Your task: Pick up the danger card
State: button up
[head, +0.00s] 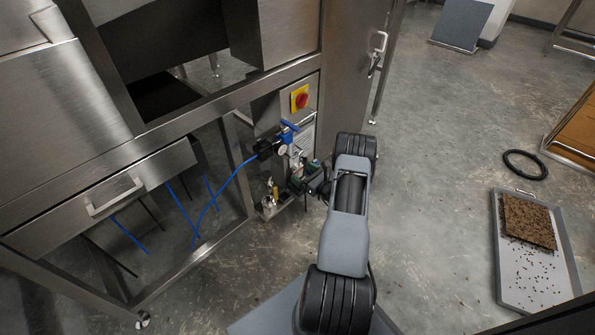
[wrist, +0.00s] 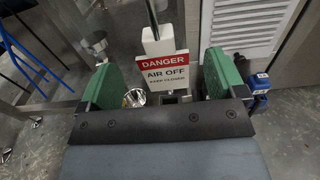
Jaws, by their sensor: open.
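The gripper is open, with a gap on each side of the card. The card's lower edge is near a metal fitting. In the head view my gripper (head: 308,180) is low beside the steel machine's valve panel, and the card cannot be clearly made out there.
The steel machine (head: 95,165) fills the left, with a red and yellow switch (head: 300,98) and a blue valve (head: 288,132) above my gripper. Blue hoses (head: 228,180) hang left of it. A tray (head: 508,275) and a black hose ring (head: 525,165) lie on the floor at right.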

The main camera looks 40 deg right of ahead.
aim_at(299, 169)
jog(key=w, duration=0.1)
jog(key=w+b, duration=0.1)
jog(key=w, duration=0.2)
jog(key=shift+w+a+f+b, duration=0.15)
jog(key=shift+a+f+b, duration=0.05)
jog(key=shift+a+b, duration=0.15)
jog(key=shift+w+r, duration=0.1)
jog(key=shift+w, duration=0.2)
jog(key=shift+c, duration=0.3)
jog(key=c, duration=0.9)
